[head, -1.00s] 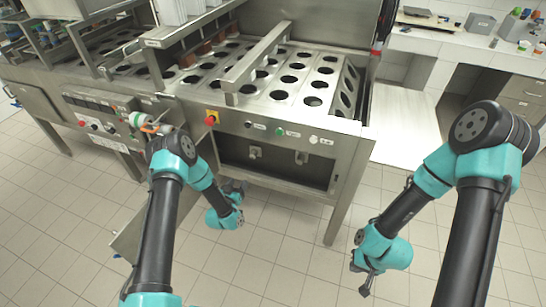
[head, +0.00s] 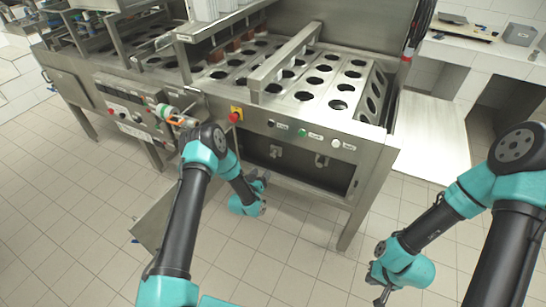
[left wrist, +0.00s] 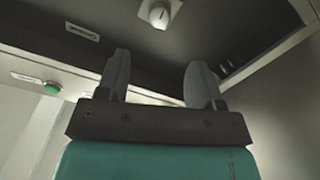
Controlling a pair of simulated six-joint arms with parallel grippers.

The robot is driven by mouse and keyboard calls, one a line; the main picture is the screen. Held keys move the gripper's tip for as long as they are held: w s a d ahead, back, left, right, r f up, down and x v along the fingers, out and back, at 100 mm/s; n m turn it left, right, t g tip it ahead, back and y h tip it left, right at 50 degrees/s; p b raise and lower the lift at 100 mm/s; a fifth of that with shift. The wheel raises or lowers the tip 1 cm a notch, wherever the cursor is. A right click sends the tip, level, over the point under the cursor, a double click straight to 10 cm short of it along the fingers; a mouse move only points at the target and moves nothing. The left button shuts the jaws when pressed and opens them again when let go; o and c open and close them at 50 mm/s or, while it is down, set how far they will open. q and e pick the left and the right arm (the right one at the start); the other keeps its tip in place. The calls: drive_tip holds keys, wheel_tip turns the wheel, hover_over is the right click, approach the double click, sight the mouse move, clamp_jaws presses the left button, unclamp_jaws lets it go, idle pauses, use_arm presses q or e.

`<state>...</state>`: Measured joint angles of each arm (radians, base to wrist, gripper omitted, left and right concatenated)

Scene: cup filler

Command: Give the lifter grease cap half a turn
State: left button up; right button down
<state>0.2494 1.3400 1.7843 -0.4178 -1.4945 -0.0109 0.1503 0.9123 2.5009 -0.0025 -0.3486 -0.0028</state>
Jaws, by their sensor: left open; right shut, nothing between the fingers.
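No readable label tells me which part is the lifter grease cap. In the left wrist view a pale round knob (left wrist: 160,12) with a dark mark sits on a dark surface, beyond and above the fingers. In the head view two small pale fittings, a left one (head: 276,152) and a right one (head: 327,160), sit inside the machine's open lower bay. My left gripper (head: 262,180) is below and left of them, at the bay's front; it shows open and empty in the left wrist view (left wrist: 158,80). My right gripper (head: 381,297) is shut and empty, low by the bottom edge.
The steel filling machine (head: 365,140) has a perforated top. Its front carries a red knob (head: 235,117), a green button (head: 301,133) and a white button (head: 336,143). An opened door panel (head: 150,225) hangs low at left. Tiled floor (head: 250,270) is clear in front.

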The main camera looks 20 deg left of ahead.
sight(273, 156)
use_arm(q)
drive_tip(key=w, duration=0.4)
drive_tip(key=w+d, duration=0.1)
drive_tip(key=w, duration=0.3)
drive_tip(key=w+d, duration=0.1)
drive_tip(key=w, duration=0.3)
drive_tip(key=shift+w+d, duration=0.15)
drive_tip(key=shift+w, duration=0.05)
drive_tip(key=c, duration=0.9)
